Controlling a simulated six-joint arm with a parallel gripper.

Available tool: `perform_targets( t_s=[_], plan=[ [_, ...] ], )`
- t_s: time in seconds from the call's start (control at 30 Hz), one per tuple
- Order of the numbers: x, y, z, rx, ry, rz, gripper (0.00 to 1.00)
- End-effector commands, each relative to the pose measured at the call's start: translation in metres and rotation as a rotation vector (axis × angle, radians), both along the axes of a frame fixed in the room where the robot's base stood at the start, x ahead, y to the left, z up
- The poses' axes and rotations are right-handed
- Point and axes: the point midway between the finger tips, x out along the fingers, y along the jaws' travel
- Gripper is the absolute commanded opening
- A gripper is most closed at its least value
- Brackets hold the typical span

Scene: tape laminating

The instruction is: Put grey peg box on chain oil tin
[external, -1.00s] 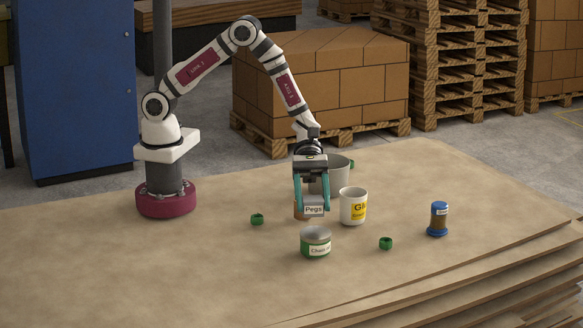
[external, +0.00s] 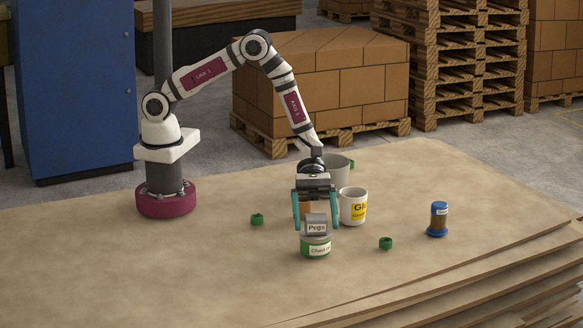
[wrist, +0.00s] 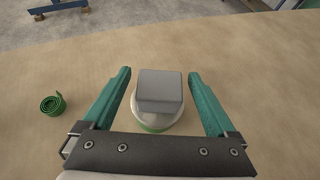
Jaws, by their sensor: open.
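The grey peg box (external: 316,225), labelled "Pegs", rests on top of the chain oil tin (external: 317,247), a round tin with a green body and a pale lid. In the wrist view the box (wrist: 160,91) sits over the tin's lid (wrist: 157,120), whose green edge shows below. My gripper (external: 316,226) has its teal fingers on either side of the box. In the wrist view the gripper (wrist: 158,85) is open, with a clear gap between each finger and the box.
A white "Gl..." mug (external: 352,207) and a larger grey container (external: 338,172) stand behind right. An orange-brown item (external: 305,209) is partly hidden behind my gripper. Green rolls (external: 257,219) (external: 386,243) lie either side. A blue-capped jar (external: 438,219) stands at right. The front table is clear.

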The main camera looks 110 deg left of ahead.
Motion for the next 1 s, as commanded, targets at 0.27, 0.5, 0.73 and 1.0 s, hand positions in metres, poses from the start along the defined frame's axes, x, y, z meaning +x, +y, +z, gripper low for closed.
perform_targets(
  t_s=[0.27,0.5,0.73,1.0],
  plan=[
    [-0.010,0.027,0.019,0.001,-0.002,0.004,0.92],
    [-0.032,0.080,0.050,0.001,-0.002,0.004,0.92],
    [-0.040,0.098,0.061,0.000,-0.001,0.000,0.92],
    [-0.152,0.052,0.125,0.352,-0.348,-0.700,0.92]
  ],
)
